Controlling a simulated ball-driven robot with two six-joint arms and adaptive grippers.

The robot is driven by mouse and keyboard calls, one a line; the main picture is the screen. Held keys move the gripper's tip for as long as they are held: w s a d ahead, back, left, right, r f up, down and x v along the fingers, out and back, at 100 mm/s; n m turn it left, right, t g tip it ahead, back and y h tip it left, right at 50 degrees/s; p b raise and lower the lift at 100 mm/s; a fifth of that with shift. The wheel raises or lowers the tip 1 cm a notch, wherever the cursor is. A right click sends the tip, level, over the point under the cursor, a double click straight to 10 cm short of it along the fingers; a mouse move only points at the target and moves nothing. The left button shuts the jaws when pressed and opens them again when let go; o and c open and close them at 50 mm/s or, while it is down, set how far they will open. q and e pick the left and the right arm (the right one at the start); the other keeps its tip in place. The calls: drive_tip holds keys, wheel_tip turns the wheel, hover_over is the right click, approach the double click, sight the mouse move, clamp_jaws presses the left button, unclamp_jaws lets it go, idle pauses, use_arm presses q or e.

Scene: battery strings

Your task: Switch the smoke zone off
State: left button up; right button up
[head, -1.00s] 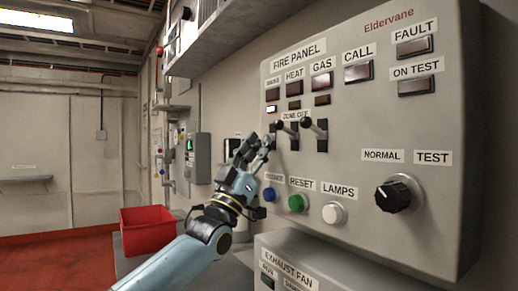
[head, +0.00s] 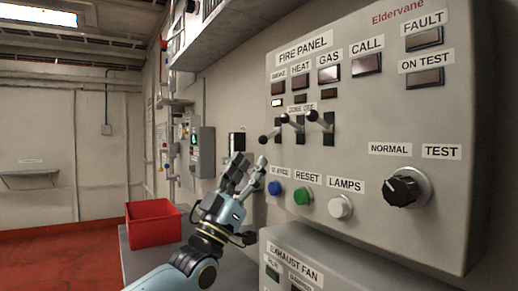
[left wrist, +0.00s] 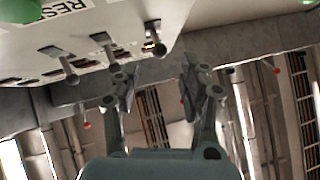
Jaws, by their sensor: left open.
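The fire panel (head: 350,130) fills the right of the head view. Three black levers stand in a row under its ZONE OFF label. The smoke lever (head: 264,138) is leftmost, and its knob sits lower than those of the heat lever (head: 286,119) and gas lever (head: 312,116). A small lamp (head: 278,102) below the SMOKE window is lit. My left gripper (head: 250,166) is open and empty, below and left of the smoke lever, apart from it. In the left wrist view its fingers (left wrist: 158,88) are spread, with the smoke lever (left wrist: 158,46) beyond them. My right gripper is out of view.
Blue (head: 274,188), green (head: 302,196) and white (head: 340,207) buttons sit below the levers, with a black NORMAL/TEST knob (head: 403,190) to the right. The exhaust fan box (head: 310,262) is below. A red bin (head: 153,222) stands at left.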

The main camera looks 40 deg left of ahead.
use_arm(q)
drive_tip(key=v, duration=0.5)
drive_tip(key=shift+w, duration=0.1)
idle(0.3)
wheel_tip(320, 180, down, 31)
drive_tip(key=s+n+g+y+b, duration=0.2)
drive_tip(key=n+g+y+b, duration=0.15)
drive_tip(key=g, duration=0.35)
drive_tip(key=s+f+m+g+b, duration=0.1)
drive_tip(key=s+f+g, duration=0.25)
drive_tip(key=f, duration=0.65)
drive_tip(key=s+f+g+b, duration=0.1)
drive_tip(key=s+f+g, duration=0.1)
drive_tip(key=s+f, duration=0.5)
drive_tip(key=s+d+f+m+g+b, duration=0.15)
drive_tip(key=s+f+g, duration=0.25)
drive_tip(key=s+f, duration=0.6)
drive_tip(key=s+d+f+g+p, duration=0.1)
drive_tip(key=s+d+f+g, duration=0.25)
drive_tip(key=s+f, duration=0.65)
drive_tip(key=s+f+g, duration=0.3)
drive_tip(key=s+f, duration=0.1)
drive_tip(key=s, duration=0.3)
drive_tip(key=s+f+g, duration=0.3)
drive_tip(key=s+f, duration=0.1)
drive_tip(key=s, duration=0.4)
drive_tip(key=shift+s+d+f+m+g+b, duration=0.25)
drive_tip(key=shift+d+f+m+g+b, duration=0.1)
drive_tip(key=shift+d+m+g, duration=0.05)
